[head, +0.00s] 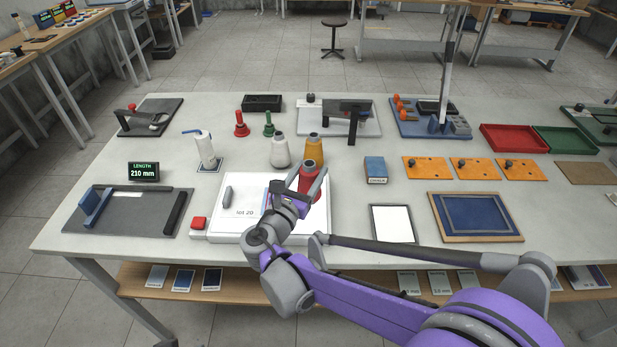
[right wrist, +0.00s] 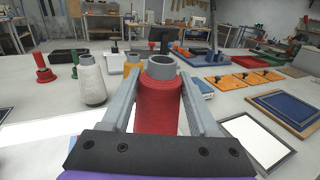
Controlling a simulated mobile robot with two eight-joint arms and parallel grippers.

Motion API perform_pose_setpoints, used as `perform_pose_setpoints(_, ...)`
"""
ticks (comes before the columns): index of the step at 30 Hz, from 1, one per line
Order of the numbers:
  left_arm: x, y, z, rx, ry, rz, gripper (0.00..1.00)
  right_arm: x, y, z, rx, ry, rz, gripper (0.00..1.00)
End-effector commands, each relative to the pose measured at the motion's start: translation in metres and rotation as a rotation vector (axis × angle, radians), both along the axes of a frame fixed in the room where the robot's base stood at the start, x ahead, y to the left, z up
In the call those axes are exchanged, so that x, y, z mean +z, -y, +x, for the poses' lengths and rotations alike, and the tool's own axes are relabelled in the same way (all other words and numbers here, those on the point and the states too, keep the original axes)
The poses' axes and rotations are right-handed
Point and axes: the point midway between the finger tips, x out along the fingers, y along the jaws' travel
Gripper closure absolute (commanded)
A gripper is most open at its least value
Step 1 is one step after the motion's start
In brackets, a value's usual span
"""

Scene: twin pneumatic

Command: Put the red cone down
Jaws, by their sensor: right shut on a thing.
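The red cone (head: 311,184) is a spool of red thread with a grey top. It stands upright between the two grey fingers of my right gripper (head: 307,177), which is shut on it. In the right wrist view the red cone (right wrist: 160,104) fills the space between both fingers. In the head view it appears over the right part of the white board marked "lot 20" (head: 240,226). I cannot tell whether its base touches the board; the base is hidden by the gripper. My left gripper is not in view.
A white cone (head: 280,152) and a yellow cone (head: 314,146) stand just behind. Red (head: 241,126) and green (head: 268,127) handled pieces stand further back. A blue box (head: 375,170) and a white-faced panel (head: 393,223) lie to the right. A red button (head: 198,223) sits left of the board.

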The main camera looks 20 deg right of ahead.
Motion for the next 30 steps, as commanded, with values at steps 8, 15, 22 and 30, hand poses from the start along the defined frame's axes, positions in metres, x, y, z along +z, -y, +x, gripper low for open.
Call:
perform_pose_setpoints(8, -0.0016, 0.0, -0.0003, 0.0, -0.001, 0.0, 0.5, -0.0118, 0.0001, -0.0001, 0.0, 0.001, -0.001, 1.0)
perform_pose_setpoints(15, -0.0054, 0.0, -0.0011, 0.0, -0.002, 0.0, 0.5, -0.0162, 0.0, -0.0001, 0.0, 0.0, 0.0, 0.38)
perform_pose_setpoints(22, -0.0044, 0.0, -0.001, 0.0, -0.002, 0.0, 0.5, -0.0149, 0.0, 0.0, 0.0, 0.0, 0.0, 0.09)
perform_pose_setpoints(30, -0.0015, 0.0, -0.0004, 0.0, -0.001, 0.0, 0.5, -0.0116, 0.0, 0.0, 0.0, 0.001, 0.001, 0.09)
